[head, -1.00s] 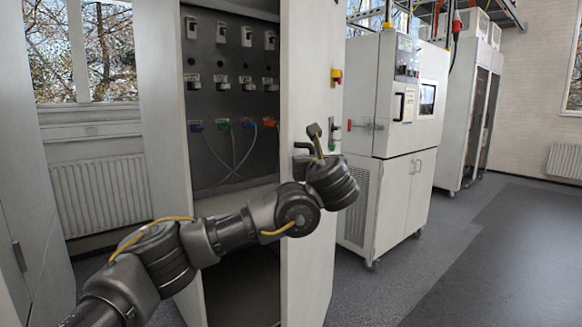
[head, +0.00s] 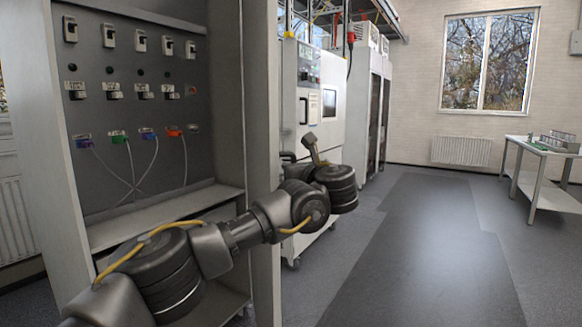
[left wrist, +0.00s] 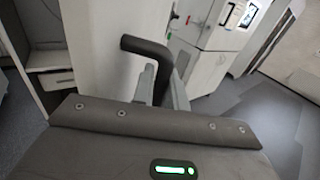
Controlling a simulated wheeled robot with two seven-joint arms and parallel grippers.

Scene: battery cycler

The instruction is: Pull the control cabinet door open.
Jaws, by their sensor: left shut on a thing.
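The control cabinet (head: 40,120) stands open at the left of the head view, its inside showing. Its pale door (head: 262,100) is swung out and seen nearly edge-on, just right of the interior. The dark door handle (left wrist: 145,46) shows clearly in the left wrist view, standing out from the pale door panel. My left gripper (left wrist: 164,82) is shut on the handle, its fingers on either side of the handle's lower part. In the head view the left arm crosses in front of the opening, and the fingertips are hard to make out. My right gripper is not in view.
Inside the cabinet are rows of breakers and coloured plugs (head: 120,138) with hanging cables. A white machine (head: 318,100) stands behind the door. A table (head: 545,152) stands at the far right. The grey floor (head: 425,250) in between is clear.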

